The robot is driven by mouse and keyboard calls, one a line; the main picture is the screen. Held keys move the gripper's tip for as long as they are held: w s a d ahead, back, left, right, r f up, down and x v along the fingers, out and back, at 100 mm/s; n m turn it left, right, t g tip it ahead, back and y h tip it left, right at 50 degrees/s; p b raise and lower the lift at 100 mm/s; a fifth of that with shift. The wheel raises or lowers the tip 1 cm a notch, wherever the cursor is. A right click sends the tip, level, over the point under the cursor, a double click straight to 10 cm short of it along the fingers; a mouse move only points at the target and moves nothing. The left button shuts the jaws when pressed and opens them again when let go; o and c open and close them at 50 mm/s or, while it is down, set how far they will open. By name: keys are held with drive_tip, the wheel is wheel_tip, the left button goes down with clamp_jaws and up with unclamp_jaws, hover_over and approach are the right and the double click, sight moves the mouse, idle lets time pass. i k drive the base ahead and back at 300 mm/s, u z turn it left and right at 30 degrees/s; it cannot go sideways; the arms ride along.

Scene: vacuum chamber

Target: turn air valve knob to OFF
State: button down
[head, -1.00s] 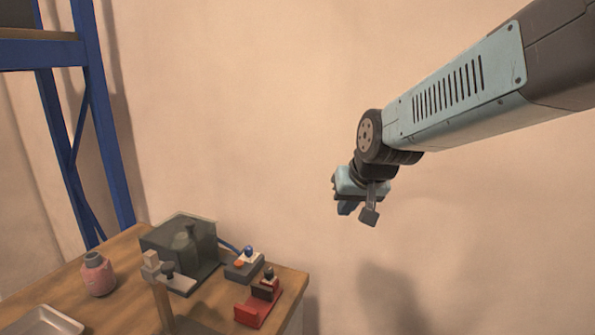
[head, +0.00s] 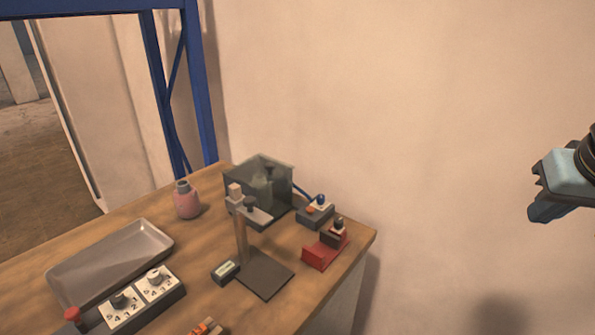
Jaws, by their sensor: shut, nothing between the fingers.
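A small grey block (head: 315,216) stands near the back right of the wooden table, with a blue knob (head: 320,200) on top and an orange part beside it. A blue tube runs from it to a see-through box (head: 258,185) with a bottle-like shape inside. I take the blue knob for the air valve knob; its OFF mark is too small to read. My gripper (head: 543,211) is at the right edge of the head view, shut and empty, in front of the bare wall and well apart from the table.
A red device (head: 320,256) with a black knob sits in front of the block. A stand (head: 264,274), a pink bottle (head: 187,203), a metal tray (head: 105,262) and a numbered dial box (head: 140,299) share the table. A blue rack (head: 200,90) rises behind. The right side is free.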

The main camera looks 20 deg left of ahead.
sight(321, 198)
drive_tip(key=z, duration=0.35)
drive_tip(key=i, duration=0.15)
drive_tip(key=u, duration=3.1)
drive_tip(key=k, duration=1.05)
drive_tip(key=z, duration=0.85)
drive_tip(key=i, duration=0.8)
drive_tip(key=z, duration=0.1)
